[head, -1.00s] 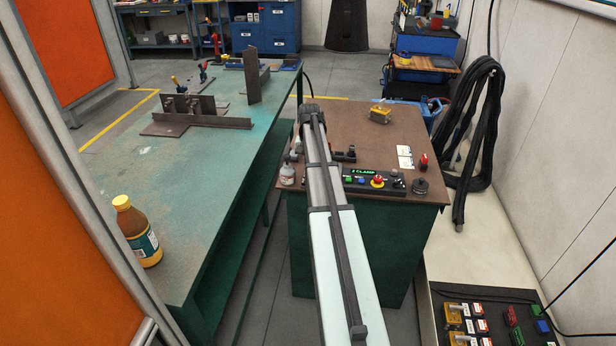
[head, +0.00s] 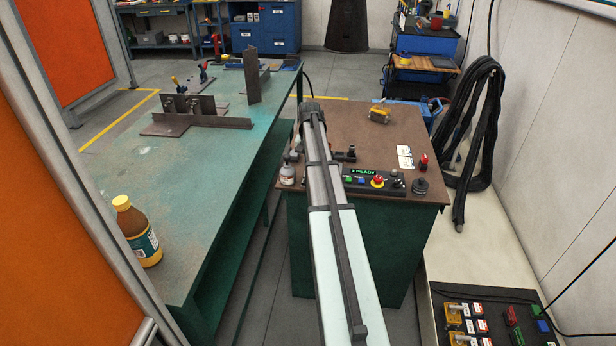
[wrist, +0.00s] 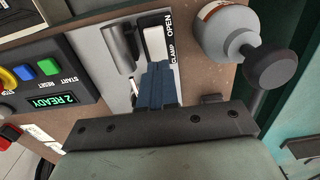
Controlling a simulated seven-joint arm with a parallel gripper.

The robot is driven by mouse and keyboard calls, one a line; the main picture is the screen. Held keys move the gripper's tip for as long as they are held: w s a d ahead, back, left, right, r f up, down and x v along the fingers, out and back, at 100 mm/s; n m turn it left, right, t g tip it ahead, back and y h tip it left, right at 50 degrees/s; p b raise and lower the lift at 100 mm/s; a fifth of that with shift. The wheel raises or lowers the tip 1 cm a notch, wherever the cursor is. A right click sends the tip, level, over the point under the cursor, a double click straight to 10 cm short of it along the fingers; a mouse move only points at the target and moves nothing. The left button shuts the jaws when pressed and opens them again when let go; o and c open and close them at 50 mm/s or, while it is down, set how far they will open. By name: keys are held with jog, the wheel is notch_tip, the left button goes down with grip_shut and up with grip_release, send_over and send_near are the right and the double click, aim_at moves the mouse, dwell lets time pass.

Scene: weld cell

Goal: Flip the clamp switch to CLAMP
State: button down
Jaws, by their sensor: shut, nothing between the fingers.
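In the wrist view, the clamp switch (wrist: 153,42) is a pale rocker on a light metal plate. The words OPEN and CLAMP are printed along its right side. My gripper (wrist: 156,72) is shut and empty, its blue fingertips at the CLAMP end of the rocker. They hide that end, so I cannot tell contact or the rocker's tilt. In the head view, the display (head: 364,172) is lit on the brown bench top (head: 345,118); my arm covers the switch area.
A grey cylinder (wrist: 118,45) stands just left of the switch. A red emergency button (head: 377,181) sits on the panel.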

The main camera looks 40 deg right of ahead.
jog(key=shift+r, duration=2.9)
jog(key=s+a+f+m+h, duration=0.1)
jog(key=s+f+m, duration=0.2)
jog(key=s, duration=0.2)
jog(key=s+f+m+h, duration=0.1)
jog(key=s+f+m, duration=0.15)
jog(key=s, duration=0.25)
jog(key=s+a+f+n+g+y, duration=0.15)
jog(key=s+a+f+n, duration=0.35)
jog(key=a+f, duration=0.9)
jog(key=s+a+f+n+g+y, duration=0.1)
jog(key=s+a+f+n+g, duration=0.15)
jog(key=s+a+f, duration=0.9)
jog(key=s+a+f+n+g, duration=0.1)
jog(key=s+a+f+n, duration=0.2)
jog(key=s+a+f, duration=0.4)
jog(key=s+a+f+n+g, duration=0.1)
jog(key=s+a+f+n, duration=0.3)
jog(key=s+a+f, duration=0.4)
jog(key=s+f, duration=0.2)
jog(key=s, duration=0.5)
jog(key=shift+g, duration=0.4)
